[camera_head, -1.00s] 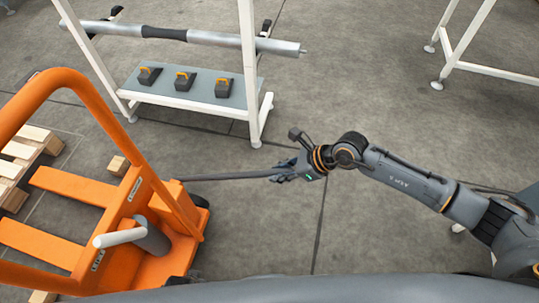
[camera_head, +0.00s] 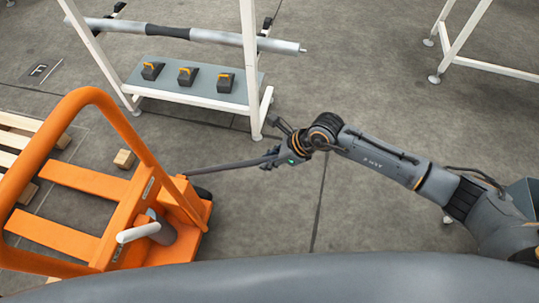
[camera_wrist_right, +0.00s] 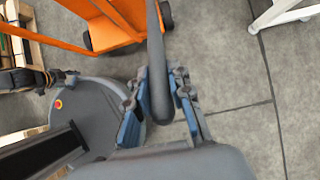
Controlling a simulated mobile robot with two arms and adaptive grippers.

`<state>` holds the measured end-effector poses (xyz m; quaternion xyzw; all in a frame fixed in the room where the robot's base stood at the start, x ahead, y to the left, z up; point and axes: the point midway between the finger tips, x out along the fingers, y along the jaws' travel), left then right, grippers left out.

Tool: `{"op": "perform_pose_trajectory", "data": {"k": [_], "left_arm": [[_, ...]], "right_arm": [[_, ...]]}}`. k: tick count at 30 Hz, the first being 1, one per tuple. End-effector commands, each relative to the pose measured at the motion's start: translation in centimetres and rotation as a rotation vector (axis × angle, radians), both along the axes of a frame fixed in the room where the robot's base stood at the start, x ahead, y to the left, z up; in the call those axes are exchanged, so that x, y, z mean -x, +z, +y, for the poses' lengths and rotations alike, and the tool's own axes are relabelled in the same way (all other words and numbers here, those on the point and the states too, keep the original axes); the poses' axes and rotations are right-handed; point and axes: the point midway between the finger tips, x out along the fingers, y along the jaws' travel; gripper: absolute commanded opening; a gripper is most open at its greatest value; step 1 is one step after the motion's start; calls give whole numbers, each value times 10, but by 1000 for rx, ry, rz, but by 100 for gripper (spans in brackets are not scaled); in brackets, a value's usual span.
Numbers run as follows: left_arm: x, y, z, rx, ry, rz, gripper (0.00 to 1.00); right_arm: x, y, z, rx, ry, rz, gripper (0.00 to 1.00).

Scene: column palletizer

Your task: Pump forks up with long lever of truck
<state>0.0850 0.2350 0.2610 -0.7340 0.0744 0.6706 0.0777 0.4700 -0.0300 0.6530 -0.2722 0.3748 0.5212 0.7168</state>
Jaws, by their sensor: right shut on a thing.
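An orange hand truck (camera_head: 150,190) with forks stands at the left in the head view. Its long dark lever (camera_head: 225,164) sticks out to the right from the truck's base, tilted slightly up toward its free end. My right gripper (camera_head: 271,157) is shut on the lever near that end. In the right wrist view the lever (camera_wrist_right: 157,60) runs between the blue-padded fingers of the gripper (camera_wrist_right: 168,95). The orange forks (camera_head: 85,180) reach left, low over the floor. A short white-grey handle (camera_head: 138,232) sits on the truck's pump. My left gripper is not in the head view.
A white-framed rack (camera_head: 195,105) behind holds a long metal shaft (camera_head: 210,37) and three dark blocks with orange handles. A wooden pallet (camera_head: 18,140) and a small wood block (camera_head: 124,158) lie near the forks. The floor right of the truck is clear.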

Motion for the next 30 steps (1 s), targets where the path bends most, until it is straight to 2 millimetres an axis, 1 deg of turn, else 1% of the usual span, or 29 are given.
{"op": "perform_pose_trajectory", "data": {"k": [3, 5, 8, 9, 12, 16, 26, 28, 30], "left_arm": [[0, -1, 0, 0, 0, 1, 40], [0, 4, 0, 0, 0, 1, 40], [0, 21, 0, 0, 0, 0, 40], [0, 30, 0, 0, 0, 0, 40], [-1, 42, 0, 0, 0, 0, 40], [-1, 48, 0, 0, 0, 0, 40], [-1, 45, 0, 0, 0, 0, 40], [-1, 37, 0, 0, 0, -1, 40], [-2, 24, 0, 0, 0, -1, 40]], "right_arm": [[1, -1, -1, 1, 0, 2, 0], [0, 3, 1, 5, 0, 4, 0], [-4, 20, 12, 35, 4, 11, 0], [-6, 29, 18, 53, 3, 16, 0], [-10, 42, 31, 102, 4, 33, 0], [-13, 49, 40, 145, 1, 46, 0], [-14, 46, 40, 155, -2, 51, 0], [-12, 38, 35, 143, -3, 49, 0], [-9, 24, 26, 116, -4, 41, 0]]}}
